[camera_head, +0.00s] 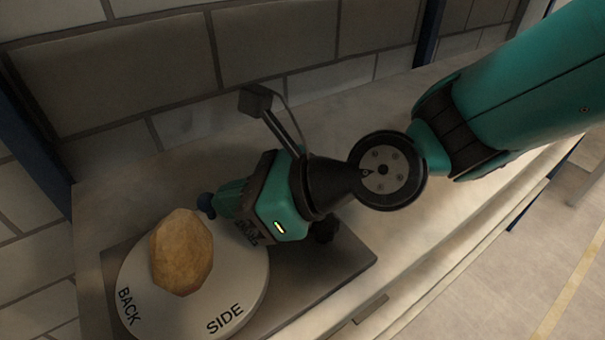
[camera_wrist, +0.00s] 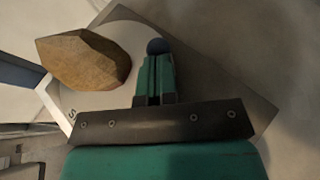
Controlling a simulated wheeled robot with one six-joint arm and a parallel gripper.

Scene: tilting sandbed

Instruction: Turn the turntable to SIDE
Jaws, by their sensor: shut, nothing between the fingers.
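The turntable (camera_head: 222,285) is a round pale disc, lettered BACK at its lower left and SIDE at its lower right in the head view. A brown, faceted rock (camera_head: 181,252) sits on it. My gripper hides part of the disc's rim.
The turntable stands on a dark square plate (camera_head: 318,268) on a pale bench (camera_head: 385,240). A grey block wall (camera_head: 290,45) rises behind, with a blue post (camera_head: 35,130) at the left. The bench's front edge runs along the lower right, with open floor beyond.

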